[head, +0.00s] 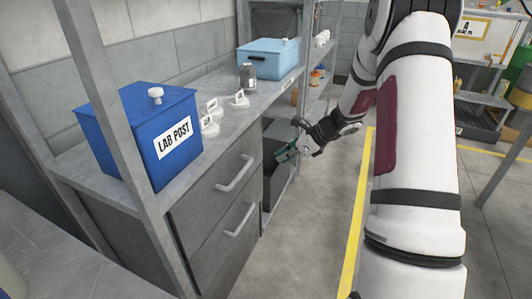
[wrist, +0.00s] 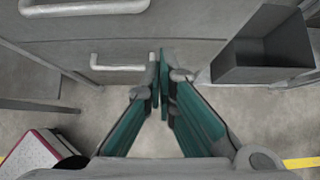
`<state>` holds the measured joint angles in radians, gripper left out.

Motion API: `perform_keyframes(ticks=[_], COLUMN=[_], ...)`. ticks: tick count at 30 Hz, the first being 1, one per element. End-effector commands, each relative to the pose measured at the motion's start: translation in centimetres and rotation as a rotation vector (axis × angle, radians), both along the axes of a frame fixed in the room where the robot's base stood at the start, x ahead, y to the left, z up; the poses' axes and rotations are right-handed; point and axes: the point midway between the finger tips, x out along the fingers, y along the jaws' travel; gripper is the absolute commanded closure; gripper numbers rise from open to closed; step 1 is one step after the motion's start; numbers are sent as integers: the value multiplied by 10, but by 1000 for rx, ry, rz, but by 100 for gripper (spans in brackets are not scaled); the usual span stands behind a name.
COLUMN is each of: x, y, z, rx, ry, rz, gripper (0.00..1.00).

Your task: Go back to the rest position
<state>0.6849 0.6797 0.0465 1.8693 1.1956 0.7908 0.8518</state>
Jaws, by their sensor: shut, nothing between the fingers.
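My gripper (head: 284,154) is in the middle of the head view, at the end of my white arm, to the right of the grey drawer cabinet (head: 205,204). In the wrist view its two green fingers (wrist: 160,85) meet at the tips, with nothing between them. The cabinet's drawer fronts fill the top of the wrist view, with a drawer handle (wrist: 118,66) just left of the fingertips. The drawers look closed.
A blue LAB POST box (head: 140,133), small numbered white tags (head: 210,115), a dark canister (head: 248,76) and a light blue box (head: 266,59) stand on the counter. A dark open bin (wrist: 268,50) is right of the fingers. Grey floor with a yellow line (head: 355,225) lies to the right.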

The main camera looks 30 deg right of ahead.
Motion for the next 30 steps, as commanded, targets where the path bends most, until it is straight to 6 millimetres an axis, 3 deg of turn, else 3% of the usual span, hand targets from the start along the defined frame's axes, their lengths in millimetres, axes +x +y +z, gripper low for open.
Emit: perform_keyframes(ticks=[8, 11, 14, 21, 30], x=[-3, -9, -24, -88, -195], y=[4, 21, 51, 127, 190], z=[9, 34, 73, 167, 251], rx=[-14, -64, -155, -418, -741], ry=[-7, -30, -69, -182, -315], rz=[24, 108, 259, 700, 1228], gripper=[100, 100, 100, 100, 100])
